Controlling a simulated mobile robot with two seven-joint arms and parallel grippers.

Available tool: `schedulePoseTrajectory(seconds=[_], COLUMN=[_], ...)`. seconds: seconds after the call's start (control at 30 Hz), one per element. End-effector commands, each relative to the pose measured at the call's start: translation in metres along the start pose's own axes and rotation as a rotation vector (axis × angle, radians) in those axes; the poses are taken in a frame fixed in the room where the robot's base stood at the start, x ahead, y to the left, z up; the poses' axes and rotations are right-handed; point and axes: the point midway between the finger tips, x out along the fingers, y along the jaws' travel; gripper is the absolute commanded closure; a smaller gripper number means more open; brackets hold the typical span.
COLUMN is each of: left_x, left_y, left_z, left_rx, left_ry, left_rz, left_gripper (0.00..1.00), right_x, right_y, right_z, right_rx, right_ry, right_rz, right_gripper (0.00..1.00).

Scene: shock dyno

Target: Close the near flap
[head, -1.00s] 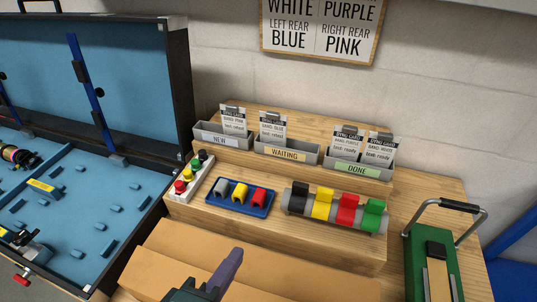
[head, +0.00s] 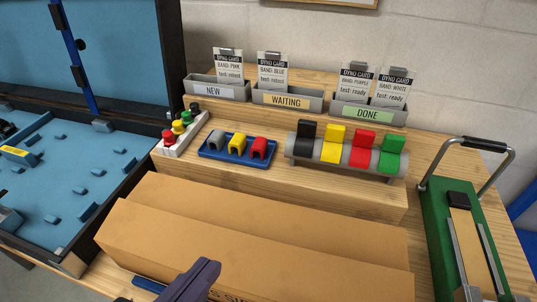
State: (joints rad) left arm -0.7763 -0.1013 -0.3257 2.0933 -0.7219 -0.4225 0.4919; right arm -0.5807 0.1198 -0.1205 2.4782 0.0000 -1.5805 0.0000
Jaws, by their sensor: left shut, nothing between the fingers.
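A long brown cardboard box (head: 260,215) lies along the front of the bench, cut off at the bottom of the head view. Its far panel lies behind a wide near flap (head: 300,265), which slopes toward me; I cannot tell how far it stands open. Part of some dark lettering shows low on the front. My left gripper (head: 205,268) has dark purple fingers, shut and empty, in front of the near side of the box. I cannot tell whether it touches the flap. My right gripper is out of view.
Behind the box stand a blue tray (head: 209,151) with clips, a grey bar with coloured clips (head: 335,152) and a button strip (head: 166,152). Card trays (head: 287,106) are at the back. A green fixture (head: 437,213) is at right, an open blue case (head: 95,185) at left.

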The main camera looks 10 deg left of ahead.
Motion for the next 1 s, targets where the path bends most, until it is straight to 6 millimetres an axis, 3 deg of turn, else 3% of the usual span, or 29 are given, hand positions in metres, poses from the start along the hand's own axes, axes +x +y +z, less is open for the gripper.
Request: schedulePoseTrajectory(seconds=[0.17, 0.53, 0.7, 1.0], left_x=[0.024, 0.102, 0.118, 0.124], left_y=[-0.001, 0.0, 0.001, 0.001], left_z=[-0.003, 0.001, 0.021, 0.027], left_rx=[0.001, -0.002, -0.005, -0.005], left_ry=[0.003, 0.001, 0.0, 0.0], left_rz=[-0.001, 0.0, 0.001, 0.002], left_gripper=[1.0, 1.0, 1.0, 1.0], right_x=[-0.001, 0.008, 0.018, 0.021], right_y=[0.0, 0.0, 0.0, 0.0], right_z=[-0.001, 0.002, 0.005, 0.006], right_rx=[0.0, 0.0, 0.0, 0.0], right_ry=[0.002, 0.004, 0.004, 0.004], right_rz=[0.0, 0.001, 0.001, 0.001], right_gripper=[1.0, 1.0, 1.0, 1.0])
